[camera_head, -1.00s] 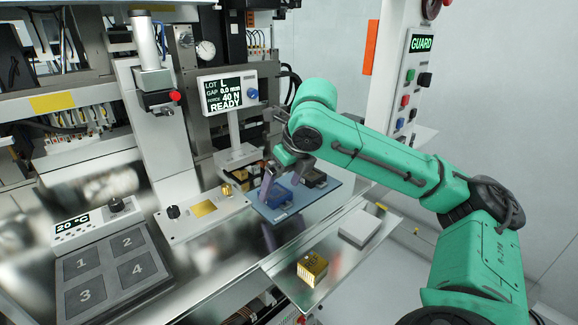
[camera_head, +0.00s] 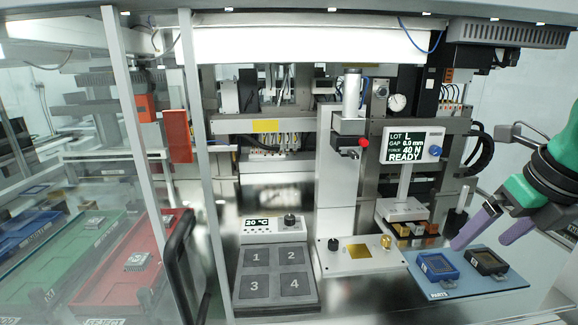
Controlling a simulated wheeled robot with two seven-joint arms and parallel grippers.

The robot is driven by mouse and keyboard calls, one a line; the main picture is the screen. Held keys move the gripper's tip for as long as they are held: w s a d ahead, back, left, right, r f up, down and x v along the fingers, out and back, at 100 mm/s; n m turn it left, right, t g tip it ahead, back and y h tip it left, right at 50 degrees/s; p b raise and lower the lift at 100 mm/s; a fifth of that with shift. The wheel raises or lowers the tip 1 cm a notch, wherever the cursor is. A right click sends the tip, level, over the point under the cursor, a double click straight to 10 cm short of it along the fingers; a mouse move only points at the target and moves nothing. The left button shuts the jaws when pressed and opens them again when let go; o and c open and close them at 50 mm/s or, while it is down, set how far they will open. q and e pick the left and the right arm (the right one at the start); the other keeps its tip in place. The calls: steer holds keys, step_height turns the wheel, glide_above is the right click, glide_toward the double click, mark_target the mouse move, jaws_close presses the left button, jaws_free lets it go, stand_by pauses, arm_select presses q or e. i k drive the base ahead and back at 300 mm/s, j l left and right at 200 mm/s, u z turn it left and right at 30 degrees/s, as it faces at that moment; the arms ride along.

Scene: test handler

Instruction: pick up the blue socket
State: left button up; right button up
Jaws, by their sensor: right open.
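The blue socket (camera_head: 438,268) lies on the blue-grey parts mat (camera_head: 470,288) at the lower right, left of a black socket (camera_head: 488,261). My right gripper (camera_head: 481,243) comes in from the right edge with two purple fingers spread apart. Nothing is between the fingers. The fingertips appear just above and behind the two sockets, and the left finger's tip is nearer the blue socket. I cannot tell the exact height. My left gripper is not in view.
A grey plate with four numbered pads (camera_head: 274,272) is at the middle. A press column (camera_head: 337,190) and a READY display (camera_head: 412,145) stand behind. Red (camera_head: 135,265) and green (camera_head: 60,250) bins are left, behind glass panels and posts.

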mark_target(438, 269)
steer(key=k+j, duration=0.5)
steer(key=j, duration=0.2)
steer(key=k+j, duration=0.55)
steer(key=j, duration=0.1)
